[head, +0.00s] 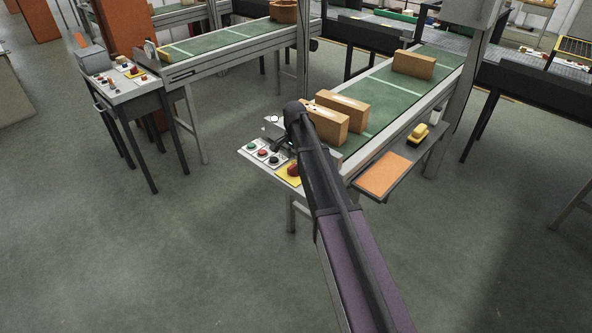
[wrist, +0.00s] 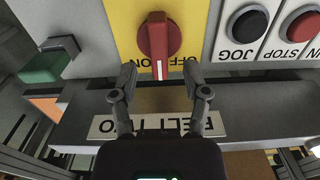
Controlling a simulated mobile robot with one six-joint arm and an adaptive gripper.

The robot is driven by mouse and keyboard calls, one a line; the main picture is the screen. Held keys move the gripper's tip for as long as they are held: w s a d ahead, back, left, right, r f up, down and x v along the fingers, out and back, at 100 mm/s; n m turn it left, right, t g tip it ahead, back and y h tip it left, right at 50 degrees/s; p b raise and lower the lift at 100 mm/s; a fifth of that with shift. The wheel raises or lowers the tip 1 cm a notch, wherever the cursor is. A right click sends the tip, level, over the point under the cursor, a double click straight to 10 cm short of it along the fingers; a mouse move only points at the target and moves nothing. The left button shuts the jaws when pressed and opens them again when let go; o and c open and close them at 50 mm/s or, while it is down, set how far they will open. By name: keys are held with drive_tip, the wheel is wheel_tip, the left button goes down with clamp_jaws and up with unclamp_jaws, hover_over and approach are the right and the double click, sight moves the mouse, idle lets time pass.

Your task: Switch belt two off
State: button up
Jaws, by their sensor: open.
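The red rotary switch (wrist: 158,48) sits on a yellow plate (wrist: 200,20) with upside-down OFF and ON lettering, partly hidden by the knob. Its white mark points down in the wrist view. An upside-down BELT TWO nameplate (wrist: 215,122) is below it. In the head view the red switch (head: 293,169) is on the near control panel (head: 250,150), at the end of the right belt. My gripper (wrist: 158,80) is open and empty. Its fingertips are apart, either side of the knob's lower end; I cannot tell whether they touch it. My arm hides part of the panel in the head view.
JOG (wrist: 247,25) and RUN/STOP (wrist: 300,27) buttons stand beside the switch. A green block-like part (wrist: 45,67) is at the left. Cartons (head: 343,110) lie on the green belt (head: 400,95). A side shelf (head: 384,175) is at the right. A similar panel (head: 117,80) stands far left.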

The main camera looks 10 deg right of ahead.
sight(295, 164)
drive_tip(key=shift+f+b, duration=1.6)
drive_tip(key=shift+f, duration=0.25)
